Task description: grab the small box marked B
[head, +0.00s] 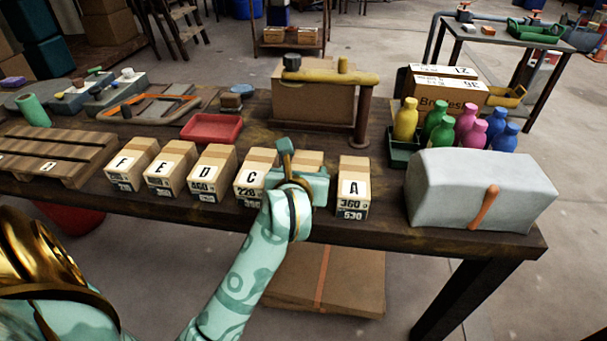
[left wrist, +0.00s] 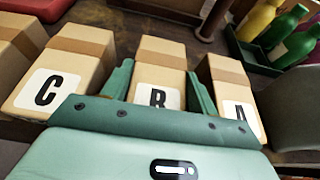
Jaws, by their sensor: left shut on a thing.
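The small box marked B (left wrist: 160,62) is a tan cardboard box with a white label, standing on the table between box C and box A. In the left wrist view the two fingers of my left gripper (left wrist: 160,88) lie along its two sides, and the palm hides the lower part of the letter. In the head view my left gripper (head: 300,180) covers most of the box, and only its top (head: 308,160) shows. The left gripper is shut on box B. My right gripper is not in view.
Box C (head: 256,172) stands close on the left and box A (head: 353,190) close on the right, with several more lettered boxes further left. A red tray (head: 212,129) lies behind.

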